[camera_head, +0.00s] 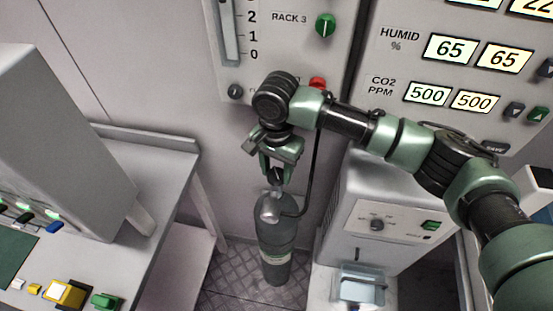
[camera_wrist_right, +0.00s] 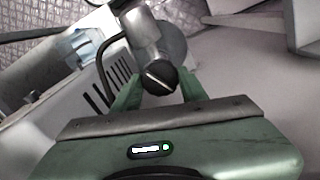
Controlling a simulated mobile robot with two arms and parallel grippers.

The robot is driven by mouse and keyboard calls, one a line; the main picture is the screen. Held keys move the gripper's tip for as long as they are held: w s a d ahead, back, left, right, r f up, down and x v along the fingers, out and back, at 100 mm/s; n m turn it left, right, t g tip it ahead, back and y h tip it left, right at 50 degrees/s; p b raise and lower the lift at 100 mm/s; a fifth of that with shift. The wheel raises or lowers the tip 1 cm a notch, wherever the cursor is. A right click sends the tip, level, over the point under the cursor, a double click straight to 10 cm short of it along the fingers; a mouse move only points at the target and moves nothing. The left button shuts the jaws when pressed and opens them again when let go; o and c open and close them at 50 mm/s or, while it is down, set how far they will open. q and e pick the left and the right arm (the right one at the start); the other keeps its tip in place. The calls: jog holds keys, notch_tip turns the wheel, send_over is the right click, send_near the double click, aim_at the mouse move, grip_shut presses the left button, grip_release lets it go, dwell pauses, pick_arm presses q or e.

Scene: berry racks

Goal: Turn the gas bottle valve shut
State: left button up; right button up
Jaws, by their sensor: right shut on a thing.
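The grey-green gas bottle (camera_head: 277,240) stands upright on the floor between the left bench and a white cabinet. Its metal valve body (camera_head: 268,210) sits on top, with a dark valve knob on the upper end. My right gripper (camera_head: 275,176) reaches down from above and is shut on this knob. In the right wrist view the dark knob (camera_wrist_right: 160,78) bears a pale line running slantwise. There the green fingers of the right gripper (camera_wrist_right: 158,88) stand on either side of it. My left gripper is not in view.
A black hose (camera_head: 314,165) rises from the valve towards the wall panel. The white cabinet (camera_head: 365,255) stands close on the right. The left bench (camera_head: 150,160) is to the left. Bare patterned floor (camera_head: 230,275) lies around the bottle. A green RACK 3 knob (camera_head: 325,25) is above.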

jog(key=n+p, duration=0.1)
jog(key=n, duration=0.1)
jog(key=n+p, duration=0.1)
jog(key=p, duration=0.1)
jog(key=n+p, duration=0.2)
jog(key=shift+r+n, duration=0.25)
jog(key=shift+n, duration=0.05)
jog(key=n+p, duration=0.2)
jog(key=n, duration=0.1)
jog(key=shift+p, duration=0.4)
jog(key=shift+f+n+p, duration=0.15)
jog(key=shift+n+p, duration=0.55)
jog(key=shift+n, duration=1)
jog(key=o, duration=1.4)
jog(key=shift+c, duration=0.2)
